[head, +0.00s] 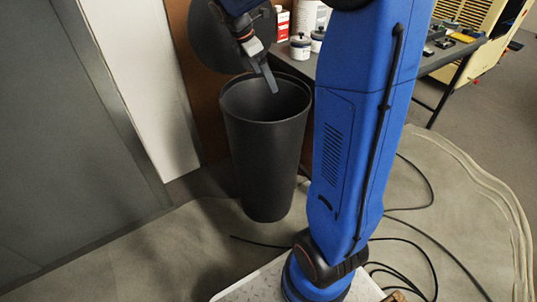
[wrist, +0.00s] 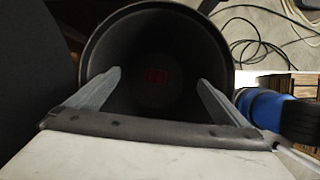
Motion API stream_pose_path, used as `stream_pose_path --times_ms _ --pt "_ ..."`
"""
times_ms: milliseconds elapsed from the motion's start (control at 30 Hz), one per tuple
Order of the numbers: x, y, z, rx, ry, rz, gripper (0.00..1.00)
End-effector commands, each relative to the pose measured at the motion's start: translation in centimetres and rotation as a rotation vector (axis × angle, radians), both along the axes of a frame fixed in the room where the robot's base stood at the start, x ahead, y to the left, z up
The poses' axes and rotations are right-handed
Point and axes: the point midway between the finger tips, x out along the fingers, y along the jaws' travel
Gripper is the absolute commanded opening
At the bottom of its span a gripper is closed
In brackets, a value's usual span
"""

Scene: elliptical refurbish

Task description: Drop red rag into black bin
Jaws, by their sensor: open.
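My gripper (head: 270,84) is above the bin's mouth, fingers pointing down. In the wrist view my gripper (wrist: 155,82) is open, its two fingers spread with nothing between them, and the bin's rim (wrist: 158,6) curves around them. The bin's inside bottom is hidden in the head view.
A dark table (head: 345,52) behind the bin holds white jars (head: 300,46) and a red and white bottle (head: 282,22). A grey panel (head: 60,120) stands at the left. Black cables (head: 410,235) lie on the floor at the right.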

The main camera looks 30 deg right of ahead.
Motion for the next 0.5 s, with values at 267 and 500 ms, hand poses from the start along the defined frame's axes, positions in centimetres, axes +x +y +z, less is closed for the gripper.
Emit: stream_pose_path --times_ms 267,500 --pt "0.4 2.2 5.3 -0.001 -0.004 0.002 1.0" --pt "0.6 3.9 9.4 0.0 -0.001 0.002 1.0"
